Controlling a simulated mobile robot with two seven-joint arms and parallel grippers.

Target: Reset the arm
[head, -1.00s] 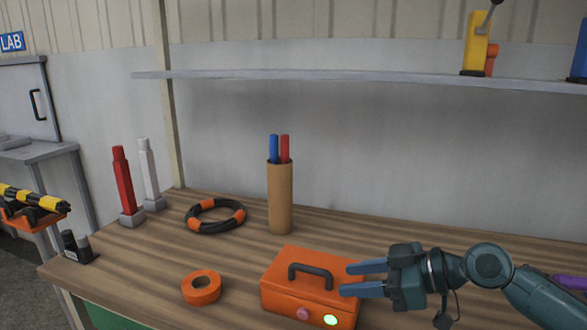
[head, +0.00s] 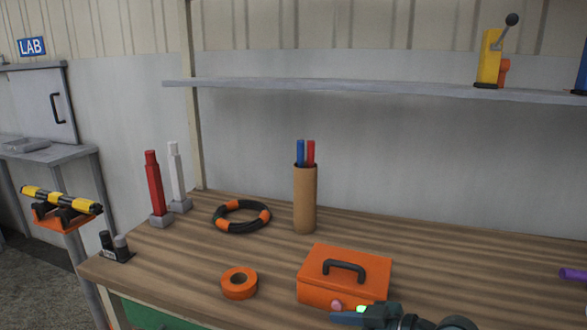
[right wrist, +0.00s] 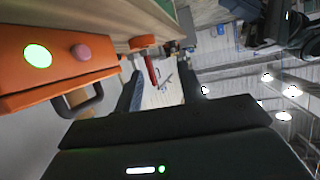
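My right gripper (head: 345,318) is low at the bottom edge of the head view, in front of the orange toolbox (head: 320,290). Most of its arm is cut off by the frame edge. In the right wrist view its two fingers (right wrist: 160,88) stand apart with nothing held between them. The toolbox (right wrist: 50,65) is close beside the fingers there, with its dark handle, lit green button (right wrist: 38,56) and pink knob (right wrist: 81,53) showing. My left gripper is in neither view.
On the wooden table (head: 190,262) are an orange tape roll (head: 239,291), a black-and-orange ring (head: 241,226), a brown cylinder (head: 305,205) with blue and red sticks, and red (head: 154,185) and white (head: 177,175) posts. A shelf (head: 350,86) runs above. The table's back right is mostly clear.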

